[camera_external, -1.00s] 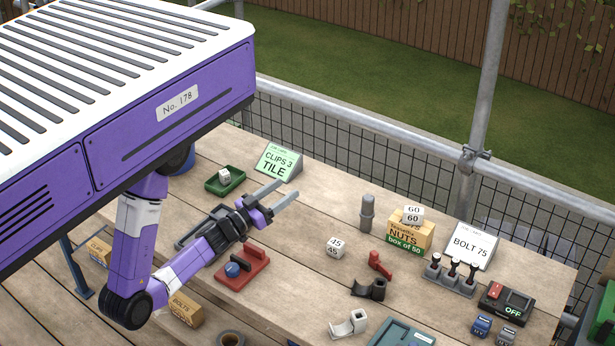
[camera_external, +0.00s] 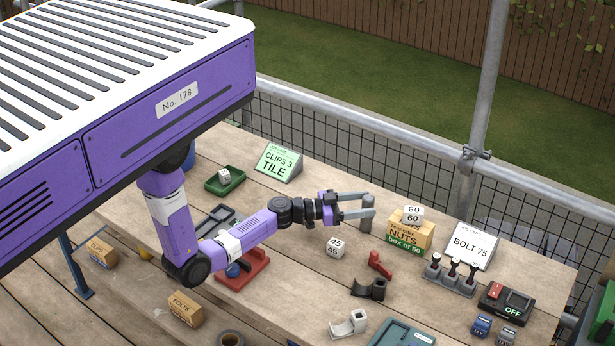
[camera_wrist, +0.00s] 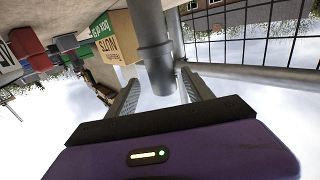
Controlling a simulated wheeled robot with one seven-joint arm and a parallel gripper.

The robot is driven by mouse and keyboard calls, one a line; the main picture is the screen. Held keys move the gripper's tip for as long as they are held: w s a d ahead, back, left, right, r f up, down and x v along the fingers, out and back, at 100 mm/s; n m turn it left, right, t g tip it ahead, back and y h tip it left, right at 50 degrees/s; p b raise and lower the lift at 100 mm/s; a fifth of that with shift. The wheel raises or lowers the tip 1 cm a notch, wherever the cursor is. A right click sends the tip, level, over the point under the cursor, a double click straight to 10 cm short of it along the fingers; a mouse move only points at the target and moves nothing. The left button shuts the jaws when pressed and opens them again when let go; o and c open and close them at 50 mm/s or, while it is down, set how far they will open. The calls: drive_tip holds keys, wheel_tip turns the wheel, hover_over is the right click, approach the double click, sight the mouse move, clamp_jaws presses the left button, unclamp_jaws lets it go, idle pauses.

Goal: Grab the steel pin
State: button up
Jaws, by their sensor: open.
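The steel pin (camera_external: 367,224) is a grey upright cylinder with a collar, standing on the wooden bench. My gripper (camera_external: 366,205) is level with it, its two fingers open at either side of the pin's upper part. The wrist view is upside down; there the pin (camera_wrist: 152,45) reaches down between the open fingers (camera_wrist: 160,88). Gaps show between the pin and both fingers in that view. Part of the pin is hidden behind the near finger in the external view.
Right of the pin stands a box of nuts (camera_external: 406,236) with a white numbered block (camera_external: 413,215) on top. A white block marked 45 (camera_external: 336,247), a red part (camera_external: 380,264) and a black clip (camera_external: 369,288) lie nearer. A mesh guardrail (camera_external: 330,160) runs behind.

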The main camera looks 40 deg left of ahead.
drive_tip(key=shift+w+x, duration=0.2)
drive_tip(key=shift+x, duration=2.15)
drive_tip(key=shift+a+r, duration=0.2)
clamp_jaws()
